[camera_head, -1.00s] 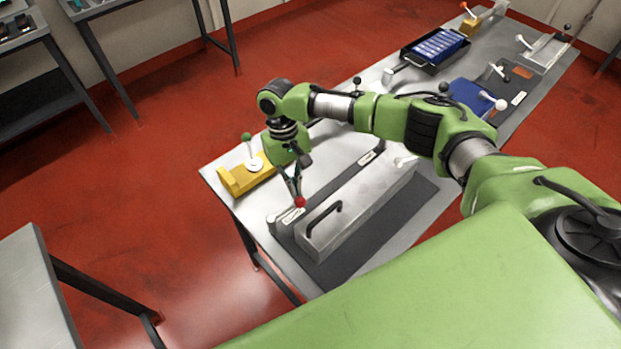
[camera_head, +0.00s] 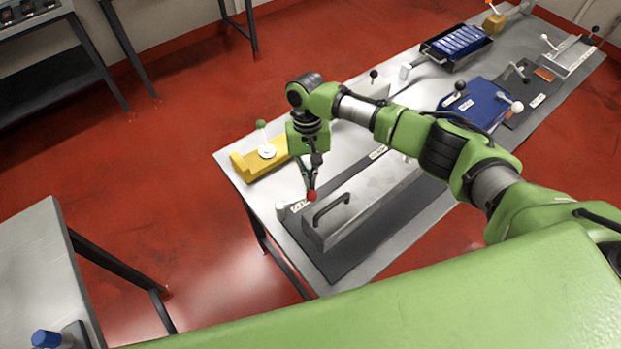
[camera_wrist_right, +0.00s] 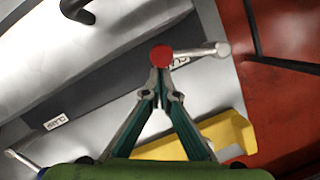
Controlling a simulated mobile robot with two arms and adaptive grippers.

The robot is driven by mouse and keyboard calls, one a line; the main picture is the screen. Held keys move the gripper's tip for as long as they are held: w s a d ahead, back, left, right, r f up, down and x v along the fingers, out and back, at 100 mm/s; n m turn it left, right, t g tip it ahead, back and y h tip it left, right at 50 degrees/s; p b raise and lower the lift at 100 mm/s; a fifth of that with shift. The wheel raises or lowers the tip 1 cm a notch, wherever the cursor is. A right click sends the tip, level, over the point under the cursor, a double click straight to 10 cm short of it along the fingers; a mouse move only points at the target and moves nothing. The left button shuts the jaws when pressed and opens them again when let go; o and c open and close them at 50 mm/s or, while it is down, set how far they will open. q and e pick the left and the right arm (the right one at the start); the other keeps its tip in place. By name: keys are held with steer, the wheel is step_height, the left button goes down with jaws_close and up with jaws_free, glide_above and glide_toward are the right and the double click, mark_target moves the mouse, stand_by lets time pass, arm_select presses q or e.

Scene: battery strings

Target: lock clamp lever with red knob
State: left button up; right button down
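The red knob (camera_head: 312,196) sits at the end of a clamp lever beside the near-left end of a grey metal battery case (camera_head: 365,205) with a black handle. In the right wrist view the red knob (camera_wrist_right: 161,56) lies at my fingertips, and the pale metal lever (camera_wrist_right: 205,51) runs right from it. My right gripper (camera_head: 310,188) points down from above. Its fingers converge to the knob and appear shut on it; the fingertips (camera_wrist_right: 164,80) partly hide the contact. My left gripper is not in view.
A yellow clamp block (camera_head: 262,163) with a green-knobbed lever (camera_head: 261,125) stands left of my gripper. Blue battery units (camera_head: 475,103) and a black tray (camera_head: 457,50) stand farther back. Another table (camera_head: 35,270) is at lower left, with red floor between.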

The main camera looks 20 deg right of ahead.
steer(key=shift+s+f, duration=0.2)
steer(key=shift+s, duration=0.2)
steer(key=v, duration=1.2)
steer(key=shift+w+r, duration=0.2)
steer(key=shift+w, duration=0.15)
steer(key=shift+f, duration=0.1)
